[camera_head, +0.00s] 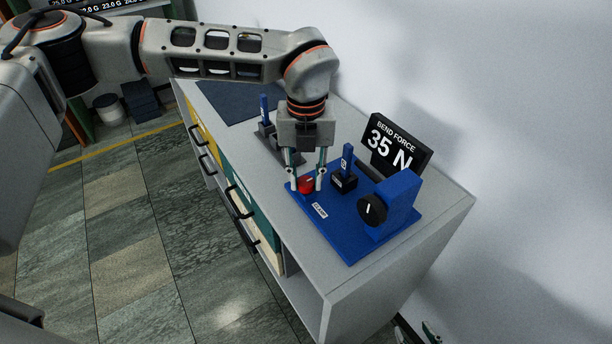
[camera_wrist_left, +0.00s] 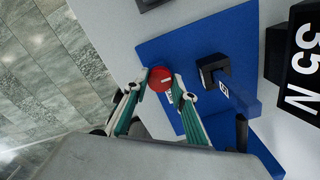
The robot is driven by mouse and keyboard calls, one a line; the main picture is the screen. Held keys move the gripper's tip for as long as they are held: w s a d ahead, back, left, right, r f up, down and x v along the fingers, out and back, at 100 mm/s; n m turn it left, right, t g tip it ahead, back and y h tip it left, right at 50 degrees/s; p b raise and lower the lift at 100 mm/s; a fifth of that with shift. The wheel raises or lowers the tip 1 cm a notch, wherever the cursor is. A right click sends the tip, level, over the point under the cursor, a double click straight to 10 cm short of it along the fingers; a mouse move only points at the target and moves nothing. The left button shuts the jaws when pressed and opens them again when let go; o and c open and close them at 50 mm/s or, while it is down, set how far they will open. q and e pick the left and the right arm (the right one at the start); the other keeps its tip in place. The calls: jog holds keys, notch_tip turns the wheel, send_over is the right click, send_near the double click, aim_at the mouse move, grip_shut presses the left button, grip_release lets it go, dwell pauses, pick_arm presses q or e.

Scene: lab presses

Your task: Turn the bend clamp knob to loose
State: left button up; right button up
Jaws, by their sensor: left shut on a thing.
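The red clamp knob (camera_head: 306,184) sits near the left edge of the blue bend fixture (camera_head: 347,240), beside a white label (camera_head: 320,211). My left gripper (camera_head: 306,185) points down over it, with its two fingers on either side, shut on the knob. In the left wrist view the red knob (camera_wrist_left: 160,78) lies between the fingertips of my left gripper (camera_wrist_left: 160,84), and a pale line marks its top. Part of the label is hidden behind a finger there.
A black dial (camera_head: 372,209) on a blue block, a blue upright post (camera_head: 347,160) and a "BEND FORCE 35 N" display (camera_head: 396,147) stand close to the knob. Another fixture with a blue post (camera_head: 265,110) is further back. The counter's front right corner (camera_head: 400,280) is bare.

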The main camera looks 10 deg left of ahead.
aim_at(306, 182)
pick_arm(q)
jog(key=shift+f, duration=0.1)
dwell(0.3)
jog(key=o, duration=1.1)
jog(key=shift+r, duration=0.55)
notch_tip(306, 182, up, 11)
